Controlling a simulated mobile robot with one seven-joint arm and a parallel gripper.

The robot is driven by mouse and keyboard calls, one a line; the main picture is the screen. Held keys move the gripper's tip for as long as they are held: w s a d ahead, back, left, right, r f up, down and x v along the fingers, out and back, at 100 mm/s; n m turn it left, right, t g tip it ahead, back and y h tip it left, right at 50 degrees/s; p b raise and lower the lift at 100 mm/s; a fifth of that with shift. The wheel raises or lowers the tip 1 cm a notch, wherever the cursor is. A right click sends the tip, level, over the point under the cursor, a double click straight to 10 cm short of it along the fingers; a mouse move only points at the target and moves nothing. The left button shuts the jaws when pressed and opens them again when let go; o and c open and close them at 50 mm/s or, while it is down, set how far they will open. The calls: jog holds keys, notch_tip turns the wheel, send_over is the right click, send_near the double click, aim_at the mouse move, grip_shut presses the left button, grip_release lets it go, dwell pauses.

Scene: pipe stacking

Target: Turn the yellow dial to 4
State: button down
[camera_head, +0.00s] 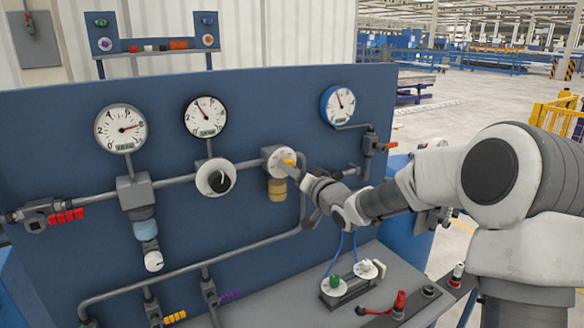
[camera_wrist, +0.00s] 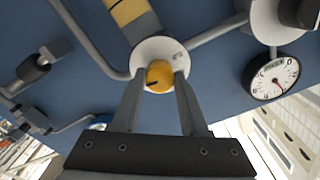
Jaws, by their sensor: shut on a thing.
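The yellow dial (camera_wrist: 159,76) sits on a round white face plate (camera_wrist: 150,52) on the blue panel. In the head view my gripper (camera_head: 298,174) reaches the panel from the right and partly covers the yellow dial (camera_head: 288,163). The numbers on the face plate are too small to read.
Grey pipes run along the blue panel (camera_head: 260,105). Three round gauges and a white valve with a black knob (camera_head: 216,179) are mounted nearby. A grey shelf (camera_head: 290,305) with a small two-knob box (camera_head: 347,284) and blue wires lies below my arm.

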dwell(0.4)
jog(key=shift+c, duration=2.2)
grip_release()
jog(key=b+v, duration=0.1)
jog(key=v, duration=1.6)
jog(key=shift+s+d, duration=0.2)
